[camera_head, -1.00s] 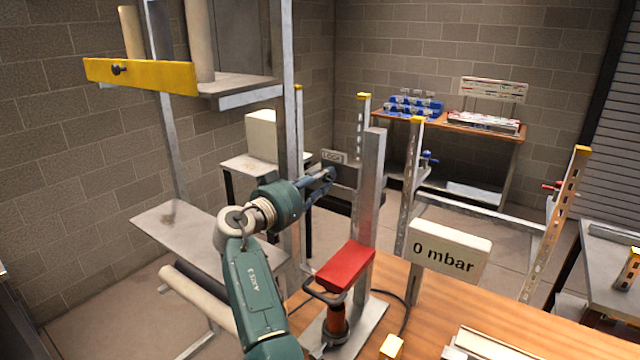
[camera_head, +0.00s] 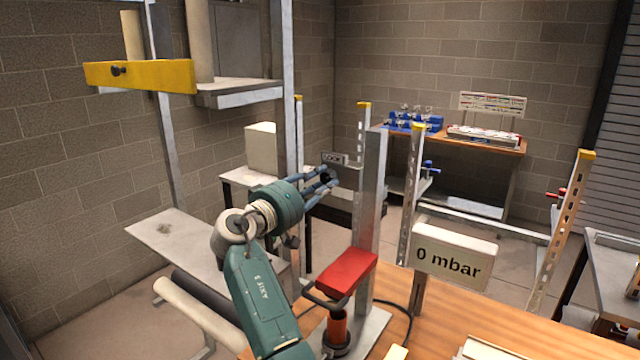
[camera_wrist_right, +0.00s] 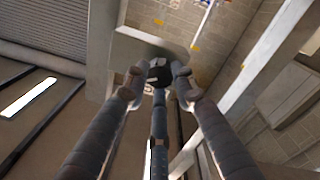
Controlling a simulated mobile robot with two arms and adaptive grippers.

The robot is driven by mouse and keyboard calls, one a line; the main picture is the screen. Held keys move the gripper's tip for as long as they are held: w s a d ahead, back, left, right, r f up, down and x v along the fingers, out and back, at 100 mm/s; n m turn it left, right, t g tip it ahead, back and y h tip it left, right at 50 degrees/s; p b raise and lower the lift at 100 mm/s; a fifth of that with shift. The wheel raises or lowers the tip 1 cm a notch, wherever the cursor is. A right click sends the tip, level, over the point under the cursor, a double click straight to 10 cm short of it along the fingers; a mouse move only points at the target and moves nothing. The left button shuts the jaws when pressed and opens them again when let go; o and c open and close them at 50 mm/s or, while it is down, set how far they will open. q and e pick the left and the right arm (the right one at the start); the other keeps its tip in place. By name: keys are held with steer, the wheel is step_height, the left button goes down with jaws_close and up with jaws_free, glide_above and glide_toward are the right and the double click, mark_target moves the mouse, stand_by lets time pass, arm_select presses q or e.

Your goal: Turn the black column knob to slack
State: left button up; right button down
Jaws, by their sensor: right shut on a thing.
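The black column knob (camera_wrist_right: 158,73) shows between the fingertips in the right wrist view, partly covered by them. In the head view it is a small dark spot (camera_head: 327,178) at the fingers' ends, beside the upright metal column (camera_head: 371,195). My right gripper (camera_head: 329,179) reaches in from the lower left and is shut on the knob; its fingers (camera_wrist_right: 158,82) close around it from several sides. A small plate reading LOCK (camera_head: 334,158) sits just above the fingertips. The knob's pointer or marks cannot be made out. My left gripper is not in view.
A sign reading 0 mbar (camera_head: 447,260) stands to the right. A metal frame with a yellow bar (camera_head: 140,77) rises at the left, close to my arm.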

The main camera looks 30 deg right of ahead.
steer(key=n, duration=0.2)
steer(key=n+p, duration=0.1)
steer(key=shift+r+n, duration=0.25)
steer(key=shift+n, duration=0.15)
steer(key=n+p, duration=0.2)
steer(key=n, duration=0.2)
steer(key=shift+d+n+t+p, duration=0.1)
steer(key=shift+n+t+p, duration=0.2)
steer(key=shift+n, duration=0.1)
steer(key=c, duration=1.4)
jaws_free()
steer(key=shift+c, duration=0.2)
steer(key=shift+o, duration=0.2)
steer(key=shift+d+f, duration=0.15)
steer(key=shift+f, duration=0.05)
steer(key=shift+s+a+f, duration=0.1)
steer(key=shift+a, duration=0.4)
steer(key=v, duration=1.1)
